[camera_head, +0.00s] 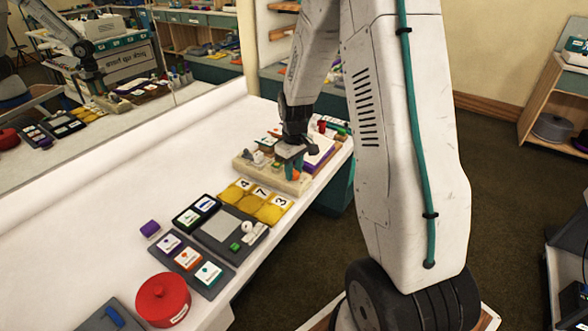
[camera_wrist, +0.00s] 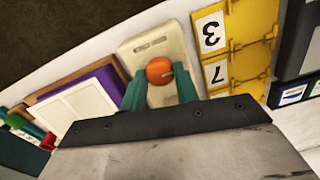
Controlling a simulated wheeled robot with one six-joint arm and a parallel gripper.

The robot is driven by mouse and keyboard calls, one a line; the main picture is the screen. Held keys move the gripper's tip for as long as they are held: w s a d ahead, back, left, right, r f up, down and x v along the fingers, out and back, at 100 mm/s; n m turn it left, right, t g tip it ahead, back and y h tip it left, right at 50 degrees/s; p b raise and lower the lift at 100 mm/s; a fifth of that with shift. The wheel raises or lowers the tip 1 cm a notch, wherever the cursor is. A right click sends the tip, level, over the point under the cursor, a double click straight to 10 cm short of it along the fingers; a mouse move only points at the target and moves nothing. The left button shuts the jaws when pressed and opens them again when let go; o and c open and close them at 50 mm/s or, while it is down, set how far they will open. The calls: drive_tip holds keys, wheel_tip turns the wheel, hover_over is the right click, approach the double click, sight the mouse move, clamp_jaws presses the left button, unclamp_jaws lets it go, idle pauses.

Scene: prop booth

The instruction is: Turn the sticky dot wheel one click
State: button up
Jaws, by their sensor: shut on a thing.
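A cream board (camera_head: 243,170) lies at the far end of the white table, and it also shows in the wrist view (camera_wrist: 165,49). A round orange knob (camera_wrist: 159,71), which looks like the sticky dot wheel's knob, sits on this board. In the head view the orange knob (camera_head: 296,175) is partly hidden by my gripper (camera_head: 297,157). In the wrist view the teal fingers of my gripper (camera_wrist: 160,92) stand on either side of the knob and are shut on it. The wheel's dots or markings cannot be made out.
Yellow number cards (camera_head: 263,205) lie close beside the board. A purple-edged white pad (camera_wrist: 80,108) lies on its other side. Grey card trays (camera_head: 190,262) and a red round tin (camera_head: 162,298) stand nearer. Bare table lies to the left, before the mirror.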

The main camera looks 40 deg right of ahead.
sight(295, 172)
drive_tip(key=o, duration=1)
drive_tip(key=shift+c, duration=0.2)
wheel_tip(295, 172, up, 8)
drive_tip(key=shift+d+f, duration=0.1)
drive_tip(key=shift+d, duration=0.05)
drive_tip(key=s+a+r, duration=0.5)
drive_tip(key=s, duration=0.4)
drive_tip(key=s+a+r+m+t, duration=0.1)
drive_tip(key=s+a+r, duration=0.5)
drive_tip(key=s, duration=0.3)
drive_tip(key=s+a+r+m, duration=0.1)
drive_tip(key=s+a+r, duration=0.4)
drive_tip(key=s, duration=0.5)
drive_tip(key=shift+a+r, duration=0.35)
drive_tip(key=shift+a, duration=0.1)
